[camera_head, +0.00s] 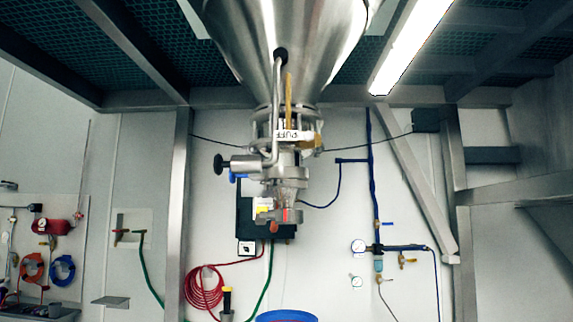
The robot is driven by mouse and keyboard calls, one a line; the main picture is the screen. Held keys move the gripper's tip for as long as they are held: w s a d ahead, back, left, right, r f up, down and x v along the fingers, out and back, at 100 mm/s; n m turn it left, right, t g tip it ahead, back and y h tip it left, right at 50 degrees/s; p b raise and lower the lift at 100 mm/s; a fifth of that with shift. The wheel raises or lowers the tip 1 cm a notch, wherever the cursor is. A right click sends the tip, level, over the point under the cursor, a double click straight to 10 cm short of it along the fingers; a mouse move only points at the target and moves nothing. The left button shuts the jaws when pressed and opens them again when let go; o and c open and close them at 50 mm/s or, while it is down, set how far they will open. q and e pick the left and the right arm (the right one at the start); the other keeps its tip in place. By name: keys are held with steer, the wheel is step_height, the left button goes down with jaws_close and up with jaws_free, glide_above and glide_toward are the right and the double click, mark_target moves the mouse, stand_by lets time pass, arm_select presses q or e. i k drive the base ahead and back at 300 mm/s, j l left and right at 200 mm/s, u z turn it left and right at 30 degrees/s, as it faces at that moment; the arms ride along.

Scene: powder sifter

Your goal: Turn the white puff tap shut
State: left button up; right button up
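A white puff tap handle (293,135) lies roughly level across the outlet below a large steel hopper (290,45). Dark lettering on it seems to read "PUFF". The tap's body behind the handle is small and partly hidden, so I cannot tell its valve position. A bent metal pipe (277,110) with a black ball end runs down just left of the handle. A yellow upright piece (289,95) stands above it and a yellow-brown part (318,142) is at its right. Neither of my grippers shows in the head view.
Below the tap are a horizontal valve with a black knob (220,164), a clear section and a lower fitting (275,215). A blue-rimmed drum (286,316) stands beneath. Steel posts (177,215) flank the hopper. Hoses, gauges and a red coil (204,288) hang on the back wall.

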mark_target(291, 135)
steer(key=k+j+u, duration=0.15)
steer(key=j+u, duration=0.65)
steer(key=k, duration=0.05)
